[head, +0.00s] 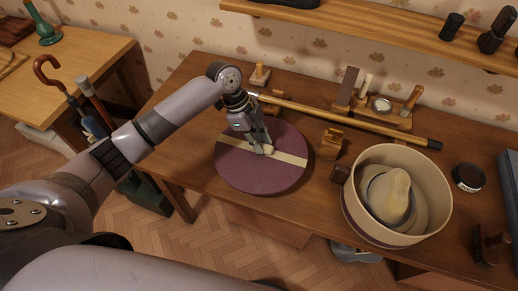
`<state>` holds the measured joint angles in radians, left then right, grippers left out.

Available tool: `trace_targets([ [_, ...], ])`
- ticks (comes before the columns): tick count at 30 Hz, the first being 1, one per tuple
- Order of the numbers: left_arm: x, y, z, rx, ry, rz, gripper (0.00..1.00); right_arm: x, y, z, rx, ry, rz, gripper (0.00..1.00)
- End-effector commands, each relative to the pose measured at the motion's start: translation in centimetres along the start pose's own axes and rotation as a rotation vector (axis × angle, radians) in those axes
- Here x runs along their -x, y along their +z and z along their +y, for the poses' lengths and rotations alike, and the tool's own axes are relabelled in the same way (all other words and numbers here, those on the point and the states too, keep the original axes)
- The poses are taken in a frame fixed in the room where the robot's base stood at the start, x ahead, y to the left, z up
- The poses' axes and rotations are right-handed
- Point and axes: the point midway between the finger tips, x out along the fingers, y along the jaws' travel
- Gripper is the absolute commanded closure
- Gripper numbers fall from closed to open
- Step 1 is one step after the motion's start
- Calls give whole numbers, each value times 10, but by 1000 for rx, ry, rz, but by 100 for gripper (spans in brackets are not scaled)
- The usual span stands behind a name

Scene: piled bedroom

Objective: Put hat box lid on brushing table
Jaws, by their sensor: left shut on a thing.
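The hat box lid (240,173) is a round, flat, dull purple disc with a cream band across it. It is over the left part of the brown wooden brushing table (193,92), near its front edge. Whether it rests on the top or is just above it, I cannot tell. My left gripper (264,149) points down at the middle of the lid and is shut on it at the cream band. The arm hides part of the table behind it. My right gripper is not in view.
An open round hat box (353,213) with a pale hat (395,190) inside stands right of the lid. A long cane (350,118) lies behind it, near wooden stands and brushes. A dark round tin (467,177) is at the right. Another table (85,52) stands at the left.

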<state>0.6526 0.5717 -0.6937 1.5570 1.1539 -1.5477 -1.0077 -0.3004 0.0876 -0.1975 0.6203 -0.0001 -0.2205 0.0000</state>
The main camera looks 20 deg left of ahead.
Motion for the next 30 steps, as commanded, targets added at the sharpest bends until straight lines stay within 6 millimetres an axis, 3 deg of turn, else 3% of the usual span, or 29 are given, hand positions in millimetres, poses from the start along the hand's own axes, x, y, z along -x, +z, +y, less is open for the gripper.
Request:
trace_targets([
  [14, -46, 19, 0, 1, 1, 0, 100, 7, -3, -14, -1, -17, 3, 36],
  [25, -51, 21, 0, -1, -1, 0, 100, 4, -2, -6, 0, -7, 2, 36],
  [26, -50, 21, 0, -1, -1, 0, 78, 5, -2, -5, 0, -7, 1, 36],
  [30, -50, 20, 0, -1, 0, 0, 69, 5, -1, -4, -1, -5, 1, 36],
])
